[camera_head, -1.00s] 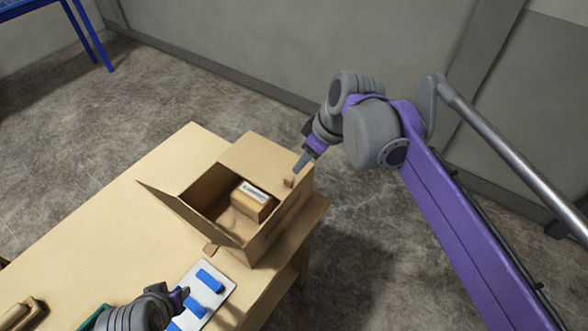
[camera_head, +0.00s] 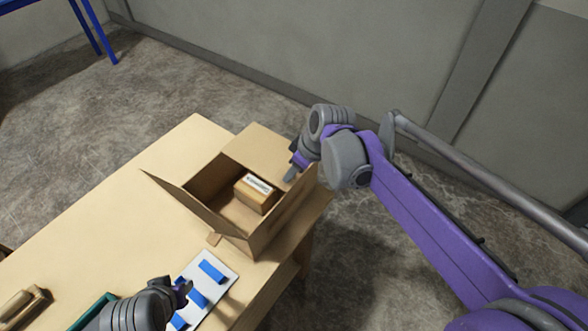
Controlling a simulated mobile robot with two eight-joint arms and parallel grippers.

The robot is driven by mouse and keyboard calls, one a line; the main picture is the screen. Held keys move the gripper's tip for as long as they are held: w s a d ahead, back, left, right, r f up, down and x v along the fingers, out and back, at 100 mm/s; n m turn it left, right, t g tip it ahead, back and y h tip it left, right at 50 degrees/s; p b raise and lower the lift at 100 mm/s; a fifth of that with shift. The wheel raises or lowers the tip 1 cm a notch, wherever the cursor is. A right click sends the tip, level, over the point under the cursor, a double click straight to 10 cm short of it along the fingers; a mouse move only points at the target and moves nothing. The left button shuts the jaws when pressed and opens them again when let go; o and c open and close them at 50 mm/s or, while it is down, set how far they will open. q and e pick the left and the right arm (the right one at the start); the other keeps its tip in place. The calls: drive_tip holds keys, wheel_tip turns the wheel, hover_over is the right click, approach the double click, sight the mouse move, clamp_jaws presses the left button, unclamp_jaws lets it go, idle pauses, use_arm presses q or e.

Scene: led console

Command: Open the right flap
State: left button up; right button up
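An open cardboard box (camera_head: 224,231) stands on the wooden table, with a smaller labelled carton (camera_head: 254,194) inside it. One flap (camera_head: 172,190) leans outward on the box's left, and another (camera_head: 258,149) spreads out at the far side. On the right side, the right flap (camera_head: 292,205) slopes down by the box wall; its exact angle is hard to tell. My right gripper (camera_head: 290,176) points down at the far end of that right side, touching or very close to it. Its finger gap is not clear. My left gripper (camera_head: 185,289) is low by the white panel, partly hidden by its own wrist.
A white panel (camera_head: 222,288) with several blue blocks lies in front of the box. A green-edged item (camera_head: 92,313) and a brown object (camera_head: 22,306) lie at the near left. The table (camera_head: 110,220) is clear left of the box.

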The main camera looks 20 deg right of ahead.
clamp_jaws()
idle(1.3)
